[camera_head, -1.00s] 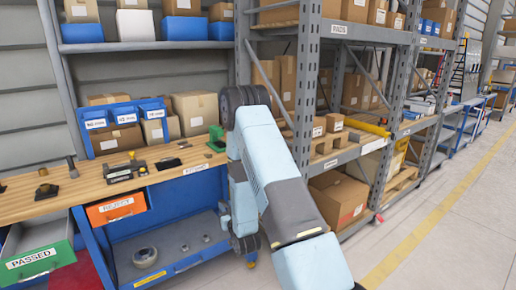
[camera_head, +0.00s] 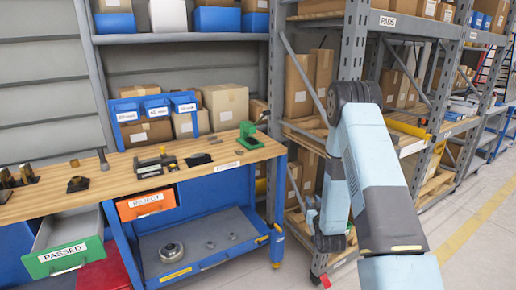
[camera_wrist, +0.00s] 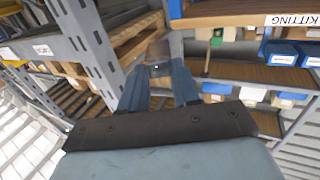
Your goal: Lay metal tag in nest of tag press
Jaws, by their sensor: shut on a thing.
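My gripper (camera_wrist: 159,92) shows in the wrist view with its two fingers shut on a small grey piece (camera_wrist: 160,69), which looks like the metal tag. Its face is blurred and its lower part is hidden between the fingers. In the head view I cannot make out the gripper or the tag; my arm stands right of the bench. A green press-like device (camera_head: 249,137) stands at the right end of the wooden bench top (camera_head: 117,181); it may be the tag press. Its nest is too small to see. The gripper is apart from the bench.
A black and tan device (camera_head: 155,164) and dark small fixtures (camera_head: 78,184) stand on the bench. A green PASSED drawer (camera_head: 67,256) is open at left, beside an orange REJECT drawer (camera_head: 146,204). A grey rack post (camera_head: 353,55) stands near my arm. The floor at right is clear.

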